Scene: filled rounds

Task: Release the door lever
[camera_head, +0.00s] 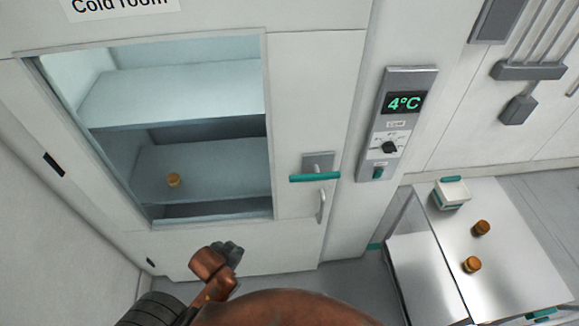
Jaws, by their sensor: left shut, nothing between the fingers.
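My right gripper is not in view.
A control panel (407,78) reading 4°C is right of the door. A steel table (500,215) at the right holds a white box (452,194) and two brown jars (482,228). Space before the lever is clear.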

